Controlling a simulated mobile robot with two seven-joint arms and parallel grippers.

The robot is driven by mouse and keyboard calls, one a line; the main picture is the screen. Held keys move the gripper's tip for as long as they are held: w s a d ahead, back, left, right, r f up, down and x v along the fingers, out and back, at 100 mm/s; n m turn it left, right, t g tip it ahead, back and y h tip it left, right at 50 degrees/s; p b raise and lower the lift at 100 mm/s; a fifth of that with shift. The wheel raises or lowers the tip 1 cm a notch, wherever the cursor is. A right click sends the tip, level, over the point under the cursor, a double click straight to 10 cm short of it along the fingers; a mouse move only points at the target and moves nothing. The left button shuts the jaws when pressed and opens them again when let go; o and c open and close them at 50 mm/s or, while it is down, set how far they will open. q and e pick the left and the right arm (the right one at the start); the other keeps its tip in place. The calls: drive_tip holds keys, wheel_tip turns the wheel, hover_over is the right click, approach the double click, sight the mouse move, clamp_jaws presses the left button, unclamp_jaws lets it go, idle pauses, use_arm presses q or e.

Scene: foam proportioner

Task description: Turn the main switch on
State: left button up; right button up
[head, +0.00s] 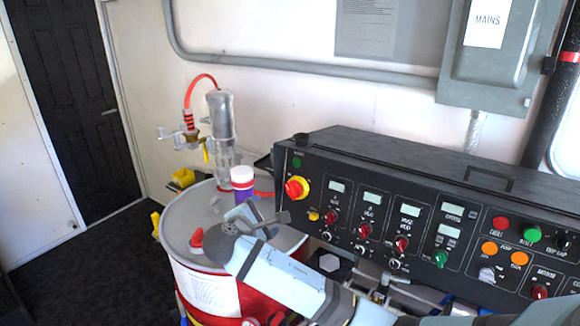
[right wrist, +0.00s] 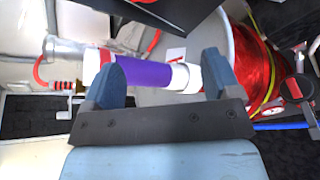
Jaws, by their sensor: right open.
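The control panel (head: 400,215) is a black sloped console. A red knob on a yellow round plate (head: 296,188), which looks like the main switch, sits at its upper left. A grey box labelled MAINS (head: 487,60) hangs on the wall above. My right gripper (head: 248,213) is left of the panel and below the knob, apart from it, over the drum. In the right wrist view its two blue fingers (right wrist: 162,80) are spread. A purple bottle with white ends (right wrist: 148,71) shows between them; I cannot tell whether they touch it. My left gripper is out of view.
A grey-topped red drum (head: 178,222) stands left of the panel, with the purple bottle (head: 242,182) above its lid. A clear pump cylinder with a red hose (head: 220,120) rises behind. Dark floor (head: 85,255) is open at left, by a black door (head: 75,100).

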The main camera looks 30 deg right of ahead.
sight(291, 191)
drive_tip(key=shift+g+h, duration=0.4)
drive_tip(key=shift+h, duration=0.1)
drive_tip(key=w+d+p, duration=0.1)
drive_tip(key=w+d, duration=0.1)
drive_tip(key=d, duration=0.2)
drive_tip(key=w+d+p, duration=0.1)
drive_tip(key=w+d, duration=0.1)
drive_tip(key=d, duration=0.2)
drive_tip(key=w+d+p, duration=0.1)
drive_tip(key=w+d, duration=0.1)
drive_tip(key=d, duration=0.1)
drive_tip(key=shift+d+f, duration=0.25)
drive_tip(key=shift+d, duration=0.15)
drive_tip(key=shift+w+d+f, duration=0.25)
drive_tip(key=shift+w+d, duration=0.05)
drive_tip(key=shift+d, duration=0.15)
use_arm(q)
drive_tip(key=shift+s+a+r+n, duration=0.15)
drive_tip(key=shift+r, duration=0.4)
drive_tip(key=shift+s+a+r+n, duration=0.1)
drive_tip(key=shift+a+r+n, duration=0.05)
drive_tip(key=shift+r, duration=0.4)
use_arm(e)
drive_tip(key=c, duration=0.9)
